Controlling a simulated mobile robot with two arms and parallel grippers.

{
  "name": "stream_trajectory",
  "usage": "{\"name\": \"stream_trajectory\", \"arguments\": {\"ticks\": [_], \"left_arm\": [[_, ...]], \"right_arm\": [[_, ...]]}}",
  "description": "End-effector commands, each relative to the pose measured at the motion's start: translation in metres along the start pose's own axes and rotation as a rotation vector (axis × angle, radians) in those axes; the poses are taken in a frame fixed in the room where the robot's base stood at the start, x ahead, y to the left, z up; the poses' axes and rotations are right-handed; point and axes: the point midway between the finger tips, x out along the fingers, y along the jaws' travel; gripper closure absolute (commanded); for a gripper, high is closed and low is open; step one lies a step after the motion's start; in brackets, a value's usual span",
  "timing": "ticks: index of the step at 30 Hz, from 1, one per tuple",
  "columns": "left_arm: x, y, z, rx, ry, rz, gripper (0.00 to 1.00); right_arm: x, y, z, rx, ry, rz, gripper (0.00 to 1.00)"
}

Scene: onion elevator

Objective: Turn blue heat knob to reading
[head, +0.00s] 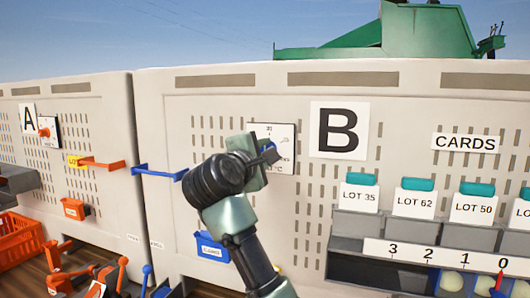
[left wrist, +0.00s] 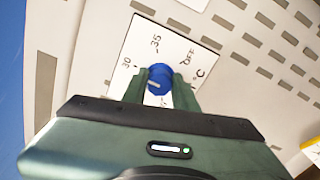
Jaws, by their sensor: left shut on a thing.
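The blue heat knob (left wrist: 158,74) sits on a white dial plate (left wrist: 134,50) in the left wrist view. The plate shows 30, 35, OFF and °C; a pale mark shows on the knob, but which reading it points to is unclear. My left gripper (left wrist: 160,88) has one finger on each side of the knob and is shut on it. In the head view the left gripper (head: 268,153) is at the dial plate (head: 286,134) on panel B and hides most of the knob. My right gripper is not in view.
Panel B (head: 338,130) carries a blue bar handle (head: 160,172) at left and a blue bin (head: 211,246) below. Lot cards (head: 359,195) and a 3-2-1-0 scale (head: 440,255) are at right. Panel A has an orange knob (head: 44,132) and an orange bar (head: 102,164).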

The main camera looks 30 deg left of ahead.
Motion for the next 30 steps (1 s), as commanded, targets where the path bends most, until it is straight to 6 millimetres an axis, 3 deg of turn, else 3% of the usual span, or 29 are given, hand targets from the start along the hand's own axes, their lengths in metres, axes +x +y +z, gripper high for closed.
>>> {"name": "stream_trajectory", "arguments": {"ticks": [2, 3, 5, 17, 30], "left_arm": [[0.000, 0.002, 0.000, 0.001, 0.000, 0.004, 1.00], [0.000, 0.002, 0.000, 0.001, 0.000, 0.004, 0.66], [0.000, 0.002, 0.000, 0.001, 0.000, 0.004, 0.50], [-0.006, 0.000, -0.001, 0.001, 0.000, 0.005, 0.50], [-0.071, -0.001, -0.001, 0.001, 0.000, 0.005, 0.50]], "right_arm": [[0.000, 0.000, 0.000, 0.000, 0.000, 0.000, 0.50], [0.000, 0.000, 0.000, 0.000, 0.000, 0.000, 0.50], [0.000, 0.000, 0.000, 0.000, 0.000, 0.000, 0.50], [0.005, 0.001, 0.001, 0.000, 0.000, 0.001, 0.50], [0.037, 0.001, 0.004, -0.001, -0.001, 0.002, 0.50]]}}
